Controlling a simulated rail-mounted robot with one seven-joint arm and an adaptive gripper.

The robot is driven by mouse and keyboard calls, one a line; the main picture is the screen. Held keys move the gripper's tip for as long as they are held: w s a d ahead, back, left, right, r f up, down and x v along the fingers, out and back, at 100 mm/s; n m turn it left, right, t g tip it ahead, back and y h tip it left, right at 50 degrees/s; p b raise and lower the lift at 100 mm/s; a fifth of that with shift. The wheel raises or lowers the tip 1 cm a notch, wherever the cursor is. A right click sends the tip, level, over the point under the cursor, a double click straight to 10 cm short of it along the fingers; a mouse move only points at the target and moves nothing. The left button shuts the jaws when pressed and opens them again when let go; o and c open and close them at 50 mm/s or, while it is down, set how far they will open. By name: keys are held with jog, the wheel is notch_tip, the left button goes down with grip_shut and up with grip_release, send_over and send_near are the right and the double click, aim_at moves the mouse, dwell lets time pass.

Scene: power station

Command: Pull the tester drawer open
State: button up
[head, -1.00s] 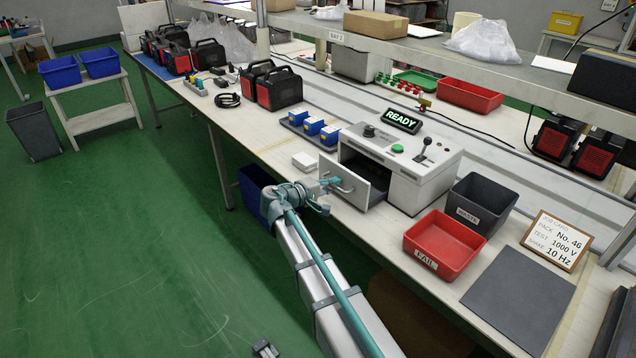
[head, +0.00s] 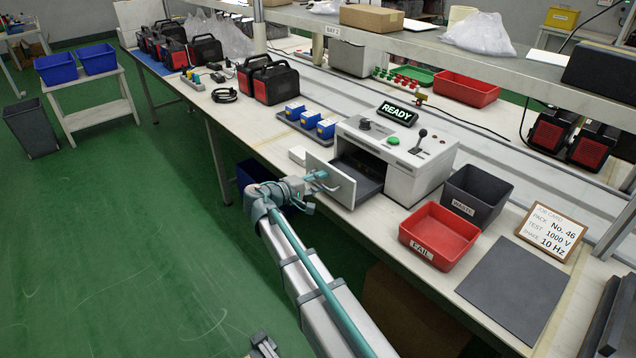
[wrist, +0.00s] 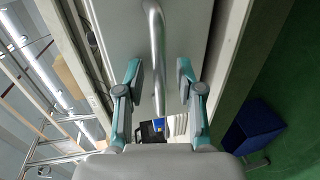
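The white tester (head: 402,175) stands on the bench with its green READY display (head: 397,114) lit. Its drawer (head: 332,182) is out at the front left, and the dark inside shows. My gripper (head: 318,182) is at the drawer front, by the metal handle (head: 332,187). In the wrist view, the handle (wrist: 156,55) runs between my two fingers (wrist: 160,82). The fingers are apart, with a visible gap on each side of the bar. Whether any other part of my gripper touches the handle cannot be told.
A red FAIL bin (head: 438,236) and a dark WASTE bin (head: 476,195) stand right of the tester. Blue packs (head: 311,121) sit on a tray to its left. A small white box (head: 298,155) lies near the drawer. The green floor (head: 130,240) before the bench is largely clear.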

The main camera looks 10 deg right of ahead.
jog(key=v, duration=1.2)
